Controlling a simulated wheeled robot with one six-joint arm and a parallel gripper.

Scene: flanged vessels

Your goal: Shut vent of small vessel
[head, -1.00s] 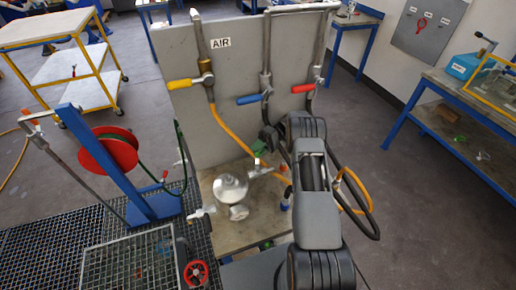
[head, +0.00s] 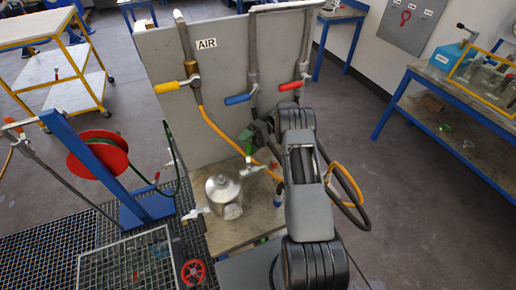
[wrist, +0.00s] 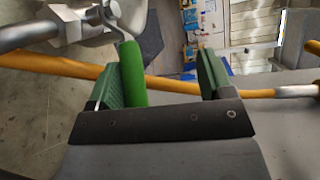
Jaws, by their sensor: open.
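The small vessel (head: 222,188) is a shiny metal pot with a domed lid, standing on the bench top. A pipe with a valve (head: 251,171) leaves its right side. A green lever handle, the vent's as far as I can tell, stands up from that valve (head: 249,147). In the wrist view the green handle (wrist: 132,75) is between my open fingers, close to or touching the left one, with a clear gap to the right one. My gripper (wrist: 162,75) has green finger pads. In the head view my gripper (head: 257,134) is above and right of the vessel.
A grey panel (head: 220,110) labelled AIR rises behind, with yellow (head: 172,87), blue (head: 238,99) and red (head: 290,85) handles. An orange hose (wrist: 180,87) crosses behind my fingers. A red hose reel (head: 100,152) stands left. Floor at the right is free.

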